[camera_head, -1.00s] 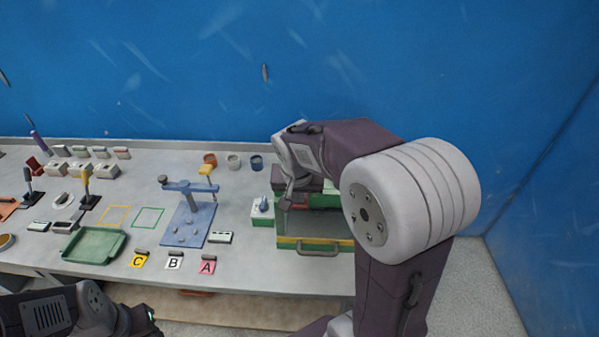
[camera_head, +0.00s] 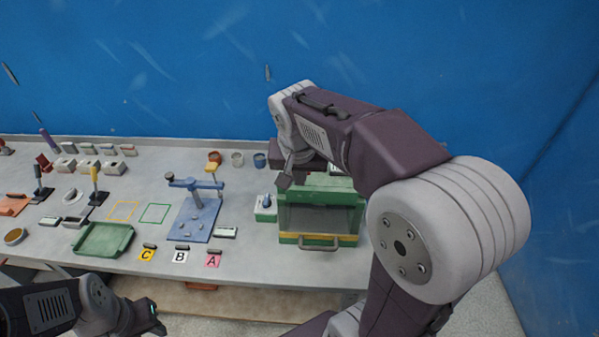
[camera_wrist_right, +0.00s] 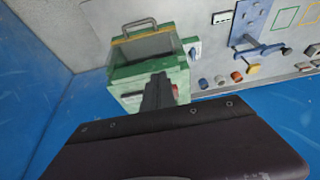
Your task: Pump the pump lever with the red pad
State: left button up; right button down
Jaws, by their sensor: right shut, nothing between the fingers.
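My right gripper (camera_head: 285,181) is shut and empty at the upper left of a green box (camera_head: 350,232). In the right wrist view its dark fingers (camera_wrist_right: 160,84) hang in front of the back end of the same green box (camera_wrist_right: 118,78). A small red piece (camera_wrist_right: 175,91) shows just beside the fingers, partly hidden by them; I cannot tell whether it is the lever's red pad or whether they touch. No pump lever is clearly visible in the head view. My left gripper is at the lower left (camera_head: 154,309), with its jaws unclear.
A blue stand (camera_head: 196,218) with a yellow-topped arm is left of the box. A white block with a blue knob (camera_head: 266,208) sits next to the box. Several small cups (camera_head: 237,159) stand behind. A green tray (camera_head: 103,238) lies further left. The blue wall is behind the table.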

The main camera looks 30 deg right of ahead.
pick_arm(q)
jog(key=shift+w+d+f, duration=0.1)
jog(key=shift+w+d, duration=0.05)
jog(key=shift+w, duration=0.15)
pick_arm(e)
jog(key=shift+v, duration=1.1)
pick_arm(q)
jog(key=shift+s, duration=0.1)
pick_arm(e)
jog(key=shift+r, duration=0.15)
jog(key=shift+w, duration=0.1)
dwell(0.9)
